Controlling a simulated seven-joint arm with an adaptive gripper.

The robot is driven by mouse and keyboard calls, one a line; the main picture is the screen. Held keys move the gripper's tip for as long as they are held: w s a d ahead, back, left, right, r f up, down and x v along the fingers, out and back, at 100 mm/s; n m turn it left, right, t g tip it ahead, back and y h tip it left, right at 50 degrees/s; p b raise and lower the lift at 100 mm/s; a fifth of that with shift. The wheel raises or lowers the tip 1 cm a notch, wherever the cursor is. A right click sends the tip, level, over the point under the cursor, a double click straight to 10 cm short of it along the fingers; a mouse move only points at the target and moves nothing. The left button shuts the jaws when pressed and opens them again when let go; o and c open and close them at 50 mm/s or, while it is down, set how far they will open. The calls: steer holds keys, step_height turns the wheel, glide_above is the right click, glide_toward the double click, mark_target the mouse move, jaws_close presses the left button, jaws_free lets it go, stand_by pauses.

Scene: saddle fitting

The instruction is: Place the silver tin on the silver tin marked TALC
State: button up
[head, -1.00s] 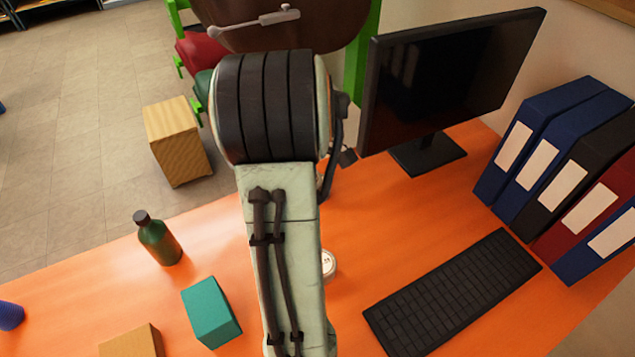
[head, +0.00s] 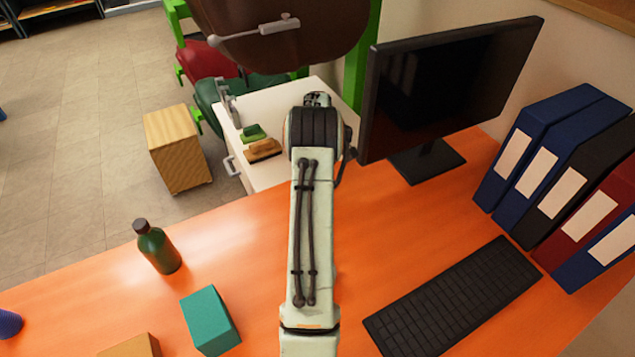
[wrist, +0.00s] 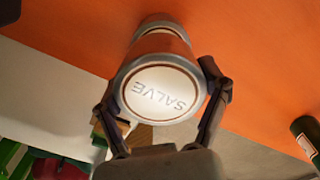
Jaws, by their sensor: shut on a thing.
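In the wrist view my gripper (wrist: 160,92) is shut on a silver tin (wrist: 158,94), one finger on each side. Its white top reads SALVE and faces the camera. Beyond it, toward the orange desk, a silver rounded part (wrist: 158,22) shows. I cannot tell whether this is the lower end of the held tin or a second tin under it, nor whether they touch. No TALC marking is readable. In the head view my arm hides the gripper and the tins.
The orange desk (head: 400,235) holds a monitor (head: 445,90), a keyboard (head: 440,295), binders (head: 560,170), a green bottle (head: 158,247) and a teal box (head: 210,320). A white cabinet (head: 285,175) behind the desk carries a green item (head: 253,133) and a brown brush (head: 262,150).

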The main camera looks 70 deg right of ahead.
steer(key=shift+f, duration=1.4)
steer(key=shift+f, duration=0.1)
steer(key=o, duration=1.2)
step_height(320, 180, up, 12)
steer(key=shift+r, duration=0.15)
